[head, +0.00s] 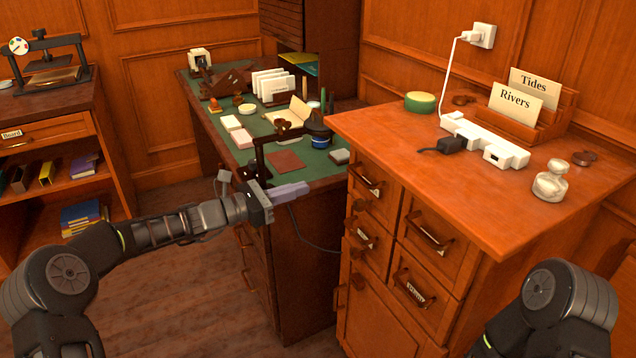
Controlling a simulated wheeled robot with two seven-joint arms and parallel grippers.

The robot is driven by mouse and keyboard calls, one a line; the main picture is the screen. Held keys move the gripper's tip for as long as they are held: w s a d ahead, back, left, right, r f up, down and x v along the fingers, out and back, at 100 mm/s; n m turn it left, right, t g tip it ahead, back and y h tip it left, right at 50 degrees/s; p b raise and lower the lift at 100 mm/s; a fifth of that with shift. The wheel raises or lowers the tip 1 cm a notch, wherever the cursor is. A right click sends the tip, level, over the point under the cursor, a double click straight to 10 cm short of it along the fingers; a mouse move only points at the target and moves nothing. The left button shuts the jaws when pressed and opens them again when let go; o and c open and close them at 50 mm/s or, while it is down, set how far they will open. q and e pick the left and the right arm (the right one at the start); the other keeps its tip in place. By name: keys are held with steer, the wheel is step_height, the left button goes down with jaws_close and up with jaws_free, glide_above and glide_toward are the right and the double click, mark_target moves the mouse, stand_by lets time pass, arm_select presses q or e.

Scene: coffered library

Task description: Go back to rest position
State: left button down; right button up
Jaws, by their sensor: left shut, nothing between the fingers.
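My left arm reaches in from the lower left. Its gripper (300,188) is shut and empty, in front of the near edge of the green-topped desk (287,160). In the picture it overlaps the desk's front; I cannot tell whether it touches. My right arm shows only as a dark link at the lower right, in front of the wooden cabinet (400,120). The right gripper is out of view.
On the cabinet lie a white power strip (485,138), a black plug (448,146), a card rack (540,115) and a stone bottle (551,182). Shelves (60,190) stand left. Floor (190,300) between is clear.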

arm_select(q)
steer(key=shift+v, duration=1.15)
